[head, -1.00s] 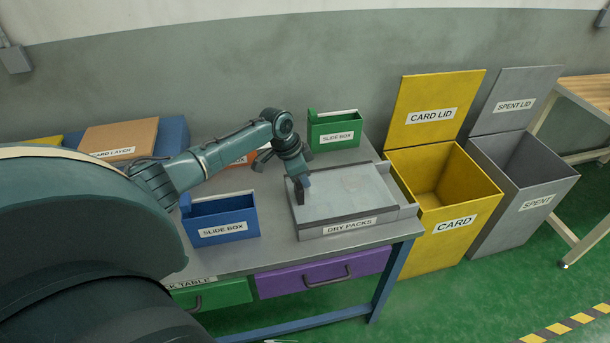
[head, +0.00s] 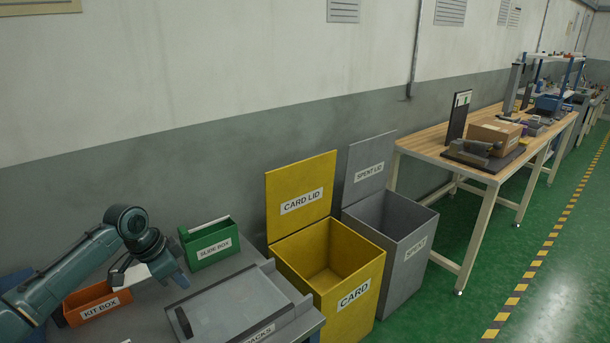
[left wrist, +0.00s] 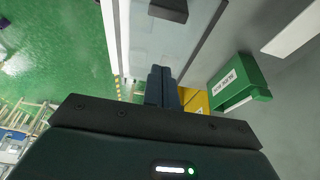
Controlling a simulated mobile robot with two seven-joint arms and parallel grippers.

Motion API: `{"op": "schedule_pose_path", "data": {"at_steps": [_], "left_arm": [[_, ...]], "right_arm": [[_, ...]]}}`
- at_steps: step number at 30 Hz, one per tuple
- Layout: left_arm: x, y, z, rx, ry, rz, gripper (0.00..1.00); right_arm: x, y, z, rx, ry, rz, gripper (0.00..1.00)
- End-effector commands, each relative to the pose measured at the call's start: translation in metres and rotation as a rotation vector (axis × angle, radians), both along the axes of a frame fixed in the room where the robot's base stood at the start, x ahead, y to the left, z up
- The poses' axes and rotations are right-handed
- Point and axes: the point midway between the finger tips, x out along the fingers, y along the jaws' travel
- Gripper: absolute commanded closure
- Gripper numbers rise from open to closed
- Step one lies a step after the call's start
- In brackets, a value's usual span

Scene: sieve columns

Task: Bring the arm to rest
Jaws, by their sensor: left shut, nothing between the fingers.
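My left arm comes in from the left in the head view. Its gripper (head: 181,279) is above the table, near the back left of the grey dry packs tray (head: 235,308). In the left wrist view the two dark fingers (left wrist: 160,86) are together, with nothing between them. A dark upright handle (head: 183,322) stands at the tray's left side, apart from the gripper; a dark block (left wrist: 168,10) shows at the top of the wrist view. My right gripper is not in view.
The green slide box (head: 210,244) stands behind the gripper; the orange kit box (head: 97,303) is by the forearm. The open yellow card bin (head: 352,295) and grey spent bin (head: 415,250) stand right of the table. A wooden bench (head: 425,145) is farther right.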

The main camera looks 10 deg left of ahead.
Motion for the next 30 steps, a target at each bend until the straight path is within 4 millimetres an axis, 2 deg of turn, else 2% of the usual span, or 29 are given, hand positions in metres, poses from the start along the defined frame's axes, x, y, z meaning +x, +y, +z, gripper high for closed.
{"op": "schedule_pose_path", "data": {"at_steps": [2, 4, 7, 9, 12, 15, 19, 24, 27, 30], "left_arm": [[-0.003, -0.012, -0.015, -0.005, -0.003, -0.004, 1.0], [-0.009, -0.029, -0.039, -0.009, -0.016, -0.002, 1.0], [-0.026, -0.069, -0.085, -0.03, -0.06, 0.011, 1.0], [-0.044, -0.1, -0.115, -0.059, -0.106, 0.032, 1.0], [-0.072, -0.139, -0.145, -0.111, -0.176, 0.076, 1.0], [-0.106, -0.175, -0.165, -0.172, -0.246, 0.138, 1.0], [-0.153, -0.209, -0.171, -0.249, -0.344, 0.245, 1.0], [-0.199, -0.224, -0.161, -0.301, -0.449, 0.371, 1.0], [-0.215, -0.226, -0.154, -0.309, -0.489, 0.413, 1.0], [-0.222, -0.226, -0.15, -0.311, -0.511, 0.432, 1.0]], "right_arm": [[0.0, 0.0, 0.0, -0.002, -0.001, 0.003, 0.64], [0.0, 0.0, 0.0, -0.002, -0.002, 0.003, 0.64], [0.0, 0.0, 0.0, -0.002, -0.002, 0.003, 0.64], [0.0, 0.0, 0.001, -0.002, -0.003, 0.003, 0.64], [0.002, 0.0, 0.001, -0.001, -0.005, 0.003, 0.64], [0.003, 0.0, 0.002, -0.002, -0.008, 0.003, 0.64], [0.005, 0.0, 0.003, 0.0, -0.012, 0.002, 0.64], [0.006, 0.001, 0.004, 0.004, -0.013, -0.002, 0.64], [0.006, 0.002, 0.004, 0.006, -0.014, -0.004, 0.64], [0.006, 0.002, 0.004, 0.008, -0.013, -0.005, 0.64]]}}
